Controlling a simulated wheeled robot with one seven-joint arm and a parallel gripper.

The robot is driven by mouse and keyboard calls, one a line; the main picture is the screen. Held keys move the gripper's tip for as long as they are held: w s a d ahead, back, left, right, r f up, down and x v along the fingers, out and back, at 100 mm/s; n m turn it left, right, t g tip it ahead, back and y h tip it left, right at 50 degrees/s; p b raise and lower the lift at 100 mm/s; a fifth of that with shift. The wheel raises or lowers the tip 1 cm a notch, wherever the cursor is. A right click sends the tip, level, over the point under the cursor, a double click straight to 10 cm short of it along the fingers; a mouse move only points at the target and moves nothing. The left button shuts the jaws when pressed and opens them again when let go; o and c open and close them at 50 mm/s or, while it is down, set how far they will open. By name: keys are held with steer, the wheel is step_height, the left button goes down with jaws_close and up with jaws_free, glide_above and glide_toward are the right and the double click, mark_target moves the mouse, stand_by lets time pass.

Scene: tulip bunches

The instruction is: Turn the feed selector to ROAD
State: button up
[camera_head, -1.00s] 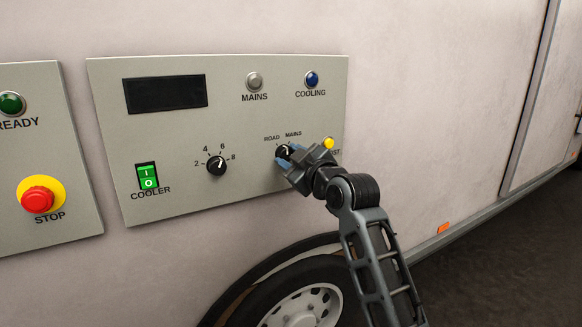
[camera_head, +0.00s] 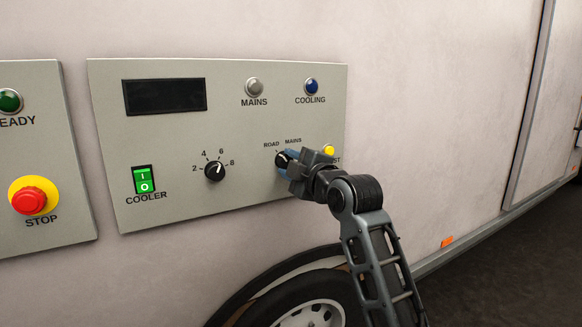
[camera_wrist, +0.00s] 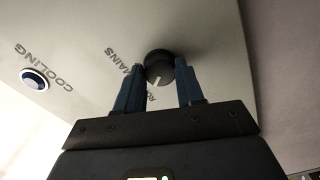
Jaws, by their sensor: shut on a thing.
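The feed selector (camera_head: 281,160) is a small black round knob on the grey panel, with ROAD and MAINS printed above it. In the wrist view the knob (camera_wrist: 158,66) sits between the two blue fingers of my gripper (camera_wrist: 160,92). Its white mark points towards the partly hidden ROAD lettering, away from MAINS. In the head view my gripper (camera_head: 289,160) reaches the knob from the right and hides part of it. The gripper is shut on the knob.
A numbered dial (camera_head: 215,171) and green COOLER switch (camera_head: 144,180) lie left of the selector. A yellow button (camera_head: 328,150) is close behind my gripper, its label partly hidden. MAINS (camera_head: 254,87) and blue COOLING (camera_head: 311,86) lamps are above. A red STOP button (camera_head: 29,201) is far left.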

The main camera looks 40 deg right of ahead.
steer(key=shift+f, duration=0.1)
steer(key=o, duration=1)
steer(key=shift+o, duration=0.2)
steer(key=v, duration=0.7)
steer(key=shift+s+b, duration=0.3)
steer(key=shift+s, duration=0.1)
steer(key=shift+a, duration=0.2)
